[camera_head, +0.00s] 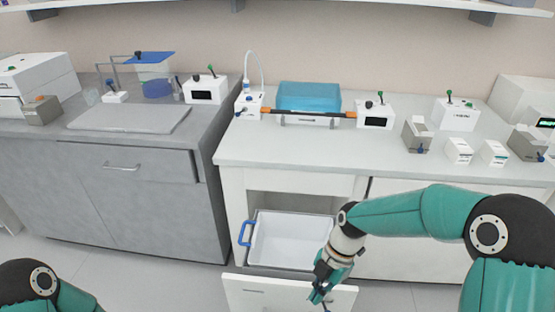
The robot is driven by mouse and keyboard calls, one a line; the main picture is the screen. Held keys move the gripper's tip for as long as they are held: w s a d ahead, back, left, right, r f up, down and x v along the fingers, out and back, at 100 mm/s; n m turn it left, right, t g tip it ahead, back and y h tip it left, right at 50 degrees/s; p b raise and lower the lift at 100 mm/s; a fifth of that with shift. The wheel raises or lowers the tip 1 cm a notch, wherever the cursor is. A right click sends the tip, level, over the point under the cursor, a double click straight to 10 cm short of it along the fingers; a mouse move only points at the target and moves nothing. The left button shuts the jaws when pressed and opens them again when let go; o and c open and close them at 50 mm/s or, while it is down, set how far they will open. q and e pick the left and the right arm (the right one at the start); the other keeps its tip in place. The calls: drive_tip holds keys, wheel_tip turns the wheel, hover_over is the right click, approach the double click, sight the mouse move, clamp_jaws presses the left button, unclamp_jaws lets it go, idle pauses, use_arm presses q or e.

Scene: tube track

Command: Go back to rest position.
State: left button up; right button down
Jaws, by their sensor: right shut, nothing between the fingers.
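My right gripper (323,286) hangs in front of the open drawer, over its white front panel (270,296). It is shut with nothing held. I cannot tell from this view whether it touches the panel. My right arm reaches in from the right edge. Of my left arm only a teal and black link shows at the lower left corner; the left gripper is out of view. The pulled-out drawer holds a white tray (275,238) with a blue handle (246,233) at its left. The arm hides the drawer's right part.
The white bench (260,152) carries a blue-lidded box (308,97), an orange-ended black bar (302,113) and several small white devices. A grey bench (60,143) with a flat plate (130,118) stands at left. Floor is free left of the drawer.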

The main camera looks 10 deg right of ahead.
drive_tip(key=s+a+f+m+y+p, duration=0.1)
drive_tip(key=s+a+f+m+p, duration=0.1)
drive_tip(key=s+f+m+p, duration=0.45)
drive_tip(key=s+a+f+m+p, duration=0.2)
drive_tip(key=s+m+p, duration=0.1)
drive_tip(key=s+m, duration=0.7)
drive_tip(key=w+m+t, duration=0.1)
drive_tip(key=m, duration=0.2)
drive_tip(key=w+m, duration=0.1)
drive_tip(key=m, duration=0.2)
drive_tip(key=w+m+t, duration=0.1)
drive_tip(key=m, duration=0.2)
drive_tip(key=shift+w+d+f+m+t+b, duration=0.15)
drive_tip(key=shift+d+f+m+t+b, duration=0.1)
drive_tip(key=shift+d+f+t+b, duration=0.1)
